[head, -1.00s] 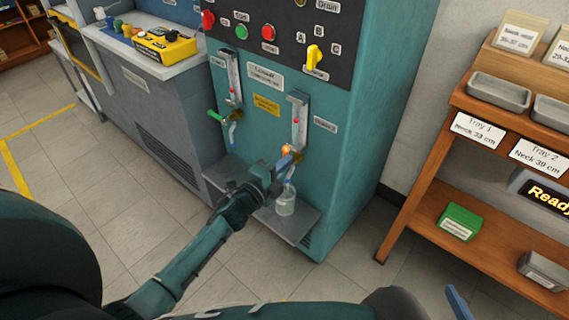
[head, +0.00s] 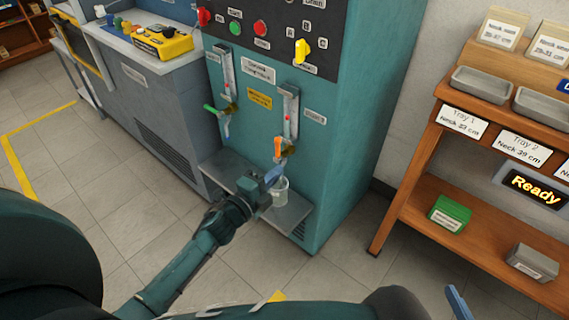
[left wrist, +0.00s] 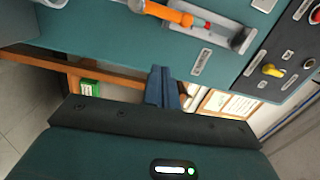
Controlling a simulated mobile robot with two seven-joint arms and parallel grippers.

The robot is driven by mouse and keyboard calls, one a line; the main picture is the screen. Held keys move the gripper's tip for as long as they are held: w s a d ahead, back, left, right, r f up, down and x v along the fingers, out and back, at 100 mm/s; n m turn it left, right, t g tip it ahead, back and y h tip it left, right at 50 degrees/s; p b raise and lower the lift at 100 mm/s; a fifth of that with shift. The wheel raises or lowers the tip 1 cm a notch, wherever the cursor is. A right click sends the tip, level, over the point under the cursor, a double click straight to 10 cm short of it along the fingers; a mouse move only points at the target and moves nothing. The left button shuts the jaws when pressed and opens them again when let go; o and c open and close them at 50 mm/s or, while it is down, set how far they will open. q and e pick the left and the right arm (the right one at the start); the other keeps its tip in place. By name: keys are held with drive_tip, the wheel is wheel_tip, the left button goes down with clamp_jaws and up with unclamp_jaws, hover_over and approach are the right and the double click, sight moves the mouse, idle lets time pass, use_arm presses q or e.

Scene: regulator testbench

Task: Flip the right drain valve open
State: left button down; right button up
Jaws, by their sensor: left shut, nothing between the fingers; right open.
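The right drain valve has an orange handle (head: 278,147) below the right sight tube on the teal cabinet. In the left wrist view the orange handle (left wrist: 168,13) lies in line with the tube. My left gripper (head: 271,178) is below and apart from the handle, beside a clear jar (head: 280,194) on the ledge. Its blue fingers, also in the left wrist view (left wrist: 162,80), are shut and empty. The left drain valve has a green handle (head: 210,109) pointing sideways. One blue finger of my right gripper (head: 458,302) shows at the lower right, far from the valve.
The grey ledge (head: 294,216) juts from the cabinet under the valves. A panel with buttons and a yellow knob (head: 302,50) is above. A wooden shelf (head: 408,195) with trays stands at right. The floor between is clear.

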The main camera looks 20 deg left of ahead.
use_arm(q)
drive_tip(key=v, duration=0.5)
drive_tip(key=shift+s+a, duration=0.15)
